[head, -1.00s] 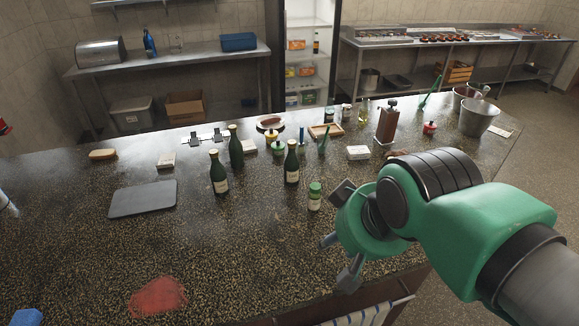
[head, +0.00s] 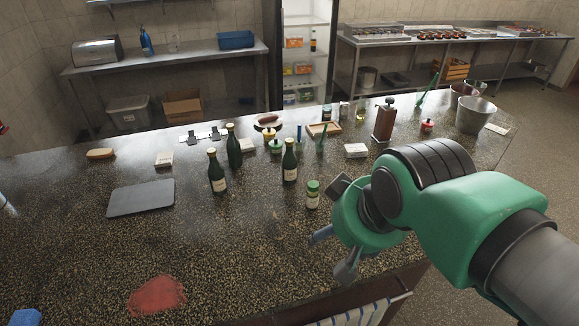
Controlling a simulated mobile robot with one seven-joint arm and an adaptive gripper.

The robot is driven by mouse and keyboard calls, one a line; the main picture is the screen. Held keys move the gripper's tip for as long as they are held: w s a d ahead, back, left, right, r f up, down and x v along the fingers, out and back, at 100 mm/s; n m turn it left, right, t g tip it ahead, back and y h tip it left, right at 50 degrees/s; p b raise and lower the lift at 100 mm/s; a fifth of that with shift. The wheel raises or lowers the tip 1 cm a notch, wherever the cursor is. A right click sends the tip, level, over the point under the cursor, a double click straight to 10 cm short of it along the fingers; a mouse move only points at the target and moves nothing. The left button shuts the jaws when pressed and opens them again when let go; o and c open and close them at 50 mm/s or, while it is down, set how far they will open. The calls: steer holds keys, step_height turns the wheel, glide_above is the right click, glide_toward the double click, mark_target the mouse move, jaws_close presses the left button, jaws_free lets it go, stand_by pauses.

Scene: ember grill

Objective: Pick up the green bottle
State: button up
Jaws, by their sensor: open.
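Three dark green bottles with gold tops stand upright on the speckled counter (head: 90,255) in the head view. One green bottle (head: 217,172) is front left, a second green bottle (head: 234,148) is just behind it, and a third green bottle (head: 290,162) stands to their right. A small green-capped jar (head: 312,196) stands between the third bottle and my gripper. My gripper (head: 333,254) is open and empty, to the right of and nearer than all three bottles, over the counter's front edge. My wrist hides part of the gripper.
A grey board (head: 141,198) lies left of the bottles. A red patch (head: 157,295) is on the near counter. A pepper mill (head: 384,121), a white box (head: 356,151) and a metal bucket (head: 474,115) stand to the right.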

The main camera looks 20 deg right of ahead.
steer(key=w+r+g+p, duration=0.2)
steer(key=w+r+p, duration=0.45)
steer(key=w, duration=0.65)
steer(key=n+g+p, duration=0.1)
steer(key=g+p, duration=0.3)
steer(key=p, duration=1.2)
glide_above(289, 154)
steer(key=w, duration=0.1)
steer(key=f, duration=1.2)
steer(key=shift+w+d+f, duration=0.15)
steer(key=shift+w+d, duration=0.05)
steer(key=shift+d, duration=0.15)
steer(key=shift+w+f, duration=0.25)
steer(key=shift+f, duration=0.2)
steer(key=shift+f, duration=0.1)
step_height(289, 154, down, 8)
steer(key=shift+f, duration=0.15)
